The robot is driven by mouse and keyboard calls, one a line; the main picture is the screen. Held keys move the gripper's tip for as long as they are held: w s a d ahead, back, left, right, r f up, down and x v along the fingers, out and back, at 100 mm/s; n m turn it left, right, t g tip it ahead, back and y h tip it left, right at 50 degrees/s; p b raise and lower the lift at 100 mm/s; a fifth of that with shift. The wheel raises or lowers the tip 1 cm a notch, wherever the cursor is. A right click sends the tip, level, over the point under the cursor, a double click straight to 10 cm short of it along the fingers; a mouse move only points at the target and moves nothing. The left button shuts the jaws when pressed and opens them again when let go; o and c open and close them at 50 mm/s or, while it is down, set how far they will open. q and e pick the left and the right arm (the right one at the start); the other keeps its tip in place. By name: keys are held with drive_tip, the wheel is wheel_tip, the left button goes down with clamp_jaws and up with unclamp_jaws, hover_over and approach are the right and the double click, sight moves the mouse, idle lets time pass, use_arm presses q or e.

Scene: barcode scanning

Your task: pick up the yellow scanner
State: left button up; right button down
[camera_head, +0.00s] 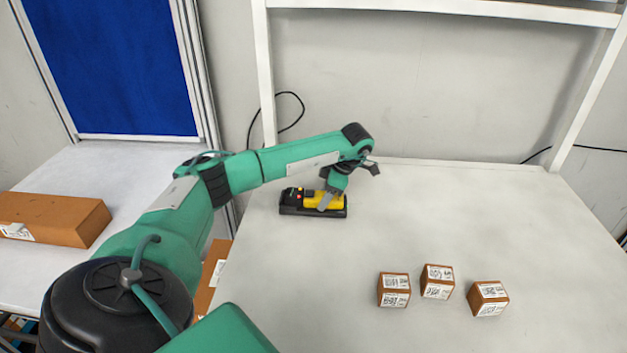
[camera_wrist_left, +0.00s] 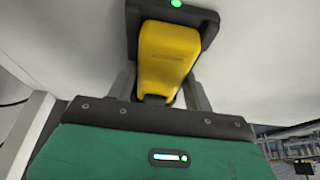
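The yellow scanner (camera_head: 310,198) lies in a black cradle (camera_head: 312,212) at the left back of the white table. My left gripper (camera_head: 326,200) is down at the scanner from above, hiding part of it. In the left wrist view the scanner (camera_wrist_left: 168,52) sits between the two fingers of my left gripper (camera_wrist_left: 161,88). The fingers are open on either side of it, with gaps visible. The black cradle (camera_wrist_left: 212,22) with a green light is beyond the fingertips. My right gripper is out of view.
Three small brown labelled boxes stand at the table's front: left (camera_head: 394,290), middle (camera_head: 437,281) and right (camera_head: 488,298). A white frame (camera_head: 265,80) rises at the back. A larger brown box (camera_head: 55,219) lies on the left side table. The table's middle is clear.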

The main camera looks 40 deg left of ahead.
use_arm(q)
drive_tip(key=c, duration=0.7)
drive_tip(key=shift+o, duration=0.2)
drive_tip(key=shift+r, duration=0.5)
wheel_tip(320, 180, up, 6)
drive_tip(key=shift+f+b, duration=0.2)
drive_tip(key=shift+b, duration=0.2)
wheel_tip(320, 180, up, 13)
drive_tip(key=p, duration=0.3)
drive_tip(key=shift+r, duration=0.15)
